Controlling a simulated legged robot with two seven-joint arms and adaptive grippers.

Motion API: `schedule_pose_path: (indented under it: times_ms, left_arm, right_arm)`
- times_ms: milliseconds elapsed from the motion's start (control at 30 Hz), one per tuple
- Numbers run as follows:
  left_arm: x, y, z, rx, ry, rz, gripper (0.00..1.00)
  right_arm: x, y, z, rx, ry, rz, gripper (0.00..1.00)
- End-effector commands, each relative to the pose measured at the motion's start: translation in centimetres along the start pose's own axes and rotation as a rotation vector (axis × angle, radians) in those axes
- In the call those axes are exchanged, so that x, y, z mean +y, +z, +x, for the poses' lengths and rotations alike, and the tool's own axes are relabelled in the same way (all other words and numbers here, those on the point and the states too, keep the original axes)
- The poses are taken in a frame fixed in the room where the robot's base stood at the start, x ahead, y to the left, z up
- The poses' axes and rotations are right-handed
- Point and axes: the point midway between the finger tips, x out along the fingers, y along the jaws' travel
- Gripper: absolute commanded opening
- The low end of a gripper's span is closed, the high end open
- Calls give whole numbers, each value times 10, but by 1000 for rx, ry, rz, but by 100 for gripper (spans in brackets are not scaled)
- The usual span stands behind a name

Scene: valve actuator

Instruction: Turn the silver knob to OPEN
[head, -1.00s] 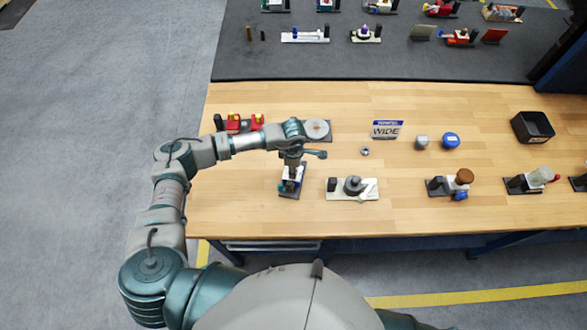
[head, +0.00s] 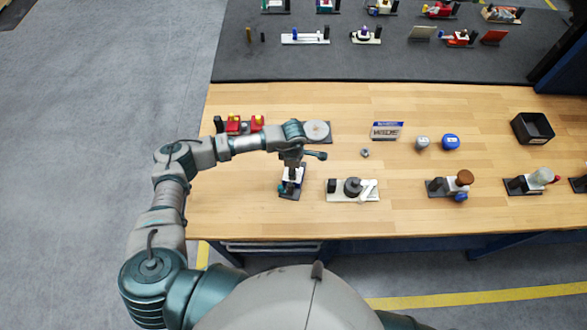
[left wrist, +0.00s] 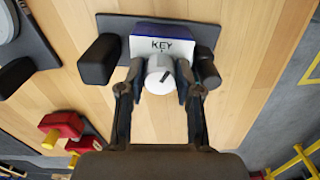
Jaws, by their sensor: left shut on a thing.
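In the left wrist view the fingers (left wrist: 158,88) are shut on the knob, one on each side. I cannot read an OPEN mark. My right gripper is not in view.
A black block (left wrist: 98,60) and a black post (left wrist: 207,70) flank the panel close to my fingers. A pale unit with a grey knob (head: 353,188) stands just right on the wooden bench. A red and yellow unit (head: 245,124) is behind left. The bench front left is clear.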

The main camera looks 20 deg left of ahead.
Motion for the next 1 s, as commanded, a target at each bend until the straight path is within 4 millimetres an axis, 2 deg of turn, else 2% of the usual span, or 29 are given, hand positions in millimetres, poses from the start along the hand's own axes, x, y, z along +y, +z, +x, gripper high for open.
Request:
schedule_pose_path:
  times_ms: [67,100,133,433,533,667,800,1000]
  left_arm:
    - [0,0,0,-1,1,0,0]
    - [0,0,0,-1,1,0,39]
    - [0,0,0,-1,1,0,45]
    - [0,0,-1,-1,1,0,45]
    - [1,0,-8,-2,2,0,45]
    - [1,0,-31,-2,4,2,45]
    - [2,0,-64,-2,5,1,45]
    - [2,0,-102,-2,2,1,45]
  right_arm:
    - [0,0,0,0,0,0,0]
    - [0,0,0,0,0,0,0]
    - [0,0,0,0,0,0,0]
    - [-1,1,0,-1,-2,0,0]
    - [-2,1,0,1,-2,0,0]
    - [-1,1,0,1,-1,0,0]
    - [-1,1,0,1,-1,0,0]
    - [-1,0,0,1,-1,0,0]
